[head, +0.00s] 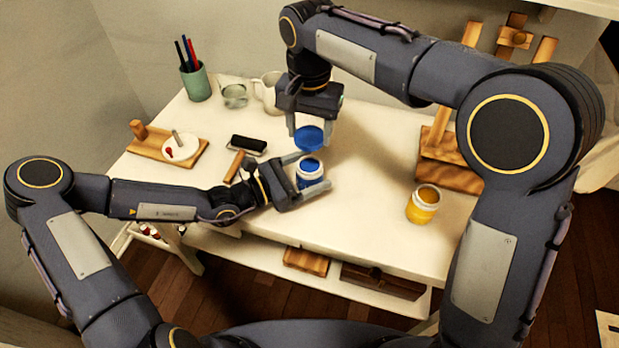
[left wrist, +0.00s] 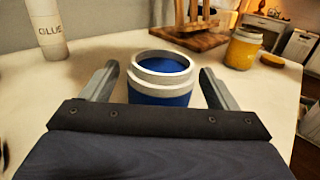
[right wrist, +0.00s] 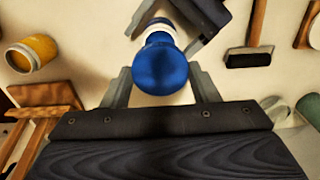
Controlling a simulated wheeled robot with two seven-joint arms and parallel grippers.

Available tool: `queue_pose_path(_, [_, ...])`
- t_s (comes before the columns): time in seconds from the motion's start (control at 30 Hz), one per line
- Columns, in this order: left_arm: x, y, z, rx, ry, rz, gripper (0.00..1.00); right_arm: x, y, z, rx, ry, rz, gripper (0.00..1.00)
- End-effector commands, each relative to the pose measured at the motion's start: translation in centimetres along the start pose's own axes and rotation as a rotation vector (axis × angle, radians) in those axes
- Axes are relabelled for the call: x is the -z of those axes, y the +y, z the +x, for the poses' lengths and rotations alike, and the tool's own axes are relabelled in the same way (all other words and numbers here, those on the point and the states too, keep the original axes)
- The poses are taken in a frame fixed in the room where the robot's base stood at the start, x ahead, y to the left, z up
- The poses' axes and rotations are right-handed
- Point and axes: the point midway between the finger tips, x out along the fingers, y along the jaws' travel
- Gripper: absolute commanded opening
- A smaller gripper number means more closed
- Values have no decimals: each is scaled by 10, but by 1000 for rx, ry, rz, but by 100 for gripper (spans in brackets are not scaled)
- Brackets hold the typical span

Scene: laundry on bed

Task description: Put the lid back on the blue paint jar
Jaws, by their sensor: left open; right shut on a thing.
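The blue paint jar (head: 310,174) stands upright and open on the white table. It has a white rim, and blue paint shows inside in the left wrist view (left wrist: 160,97). My left gripper (head: 306,174) is open, with its fingers on either side of the jar; gaps show between jar and fingers in the left wrist view. My right gripper (head: 309,132) points down and is shut on the blue lid (head: 309,139). The lid hangs a little above the jar. In the right wrist view the lid (right wrist: 162,66) hides part of the jar.
A yellow paint jar (head: 424,204) stands to the right, before a wooden easel (head: 448,177). A wooden board with a white palette (head: 181,147), a pencil cup (head: 196,82), a glass (head: 234,96) and a black brush-like block (head: 249,144) lie left. Table between the jars is clear.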

Motion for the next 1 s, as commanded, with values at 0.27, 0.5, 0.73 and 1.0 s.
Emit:
queue_pose_path(0.27, [0,0,5,1,1,-1,81,0,0,0,0,0,0,33])
queue_pose_path(0.5, [0,0,5,0,1,-1,64,0,0,0,0,0,0,33])
queue_pose_path(0.73, [0,0,5,0,1,-1,34,0,0,0,0,0,0,33])
queue_pose_path(1.0, [0,0,5,0,1,-1,14,0,0,6,-2,-2,0,33])
